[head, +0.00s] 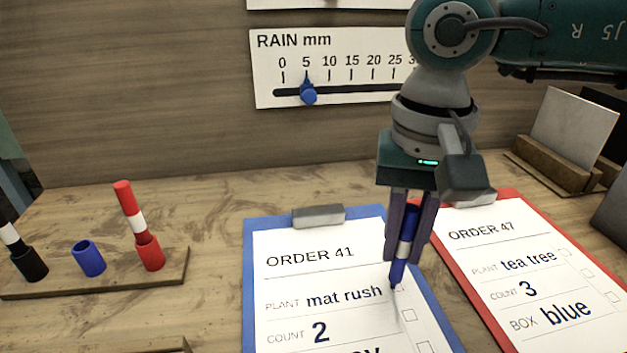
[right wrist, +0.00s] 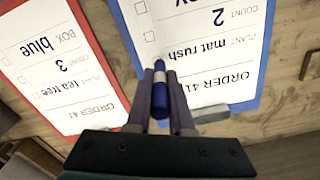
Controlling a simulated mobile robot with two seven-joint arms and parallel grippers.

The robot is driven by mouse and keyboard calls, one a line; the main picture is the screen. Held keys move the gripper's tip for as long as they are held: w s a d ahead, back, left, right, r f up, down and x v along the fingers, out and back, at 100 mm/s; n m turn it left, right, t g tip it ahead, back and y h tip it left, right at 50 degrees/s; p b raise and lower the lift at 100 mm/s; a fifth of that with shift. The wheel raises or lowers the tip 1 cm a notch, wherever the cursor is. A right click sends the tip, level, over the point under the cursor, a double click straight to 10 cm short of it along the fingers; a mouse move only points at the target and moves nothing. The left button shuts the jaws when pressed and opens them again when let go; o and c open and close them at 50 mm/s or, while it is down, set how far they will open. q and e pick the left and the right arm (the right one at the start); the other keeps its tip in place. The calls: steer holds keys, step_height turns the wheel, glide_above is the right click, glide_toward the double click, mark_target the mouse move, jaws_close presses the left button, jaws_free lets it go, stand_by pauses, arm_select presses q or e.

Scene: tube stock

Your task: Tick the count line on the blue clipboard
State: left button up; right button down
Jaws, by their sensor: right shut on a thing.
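The blue clipboard (head: 249,285) lies on the table with the ORDER 41 sheet (head: 285,275), which reads mat rush and count 2. The empty count-line box (head: 408,315) is near the sheet's right edge; it also shows in the right wrist view (right wrist: 149,37). My right gripper (head: 407,255) is shut on a blue marker (head: 399,268) with a white band, held tip down. The tip is at the plant line's right end, above and left of the count box in the head view. My left gripper is out of view.
A red clipboard (head: 461,253) with ORDER 47 lies close on the right. At left, a wooden rack (head: 120,276) has an empty blue holder (head: 88,258), a red marker (head: 130,205) and a black marker (head: 10,235). A rain gauge (head: 335,75) hangs on the wall.

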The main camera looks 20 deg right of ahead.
mark_target(417, 215)
steer(key=shift+s+d, duration=0.1)
steer(key=shift+s, duration=0.2)
stand_by(0.4)
stand_by(0.9)
steer(key=shift+w+d+b, duration=0.15)
steer(key=shift+b, duration=0.15)
steer(key=shift+w+d+b, duration=0.25)
steer(key=shift+b, duration=0.1)
steer(key=shift+w+d, duration=0.1)
stand_by(0.6)
steer(key=shift+r+p, duration=0.7)
steer(key=shift+r, duration=0.85)
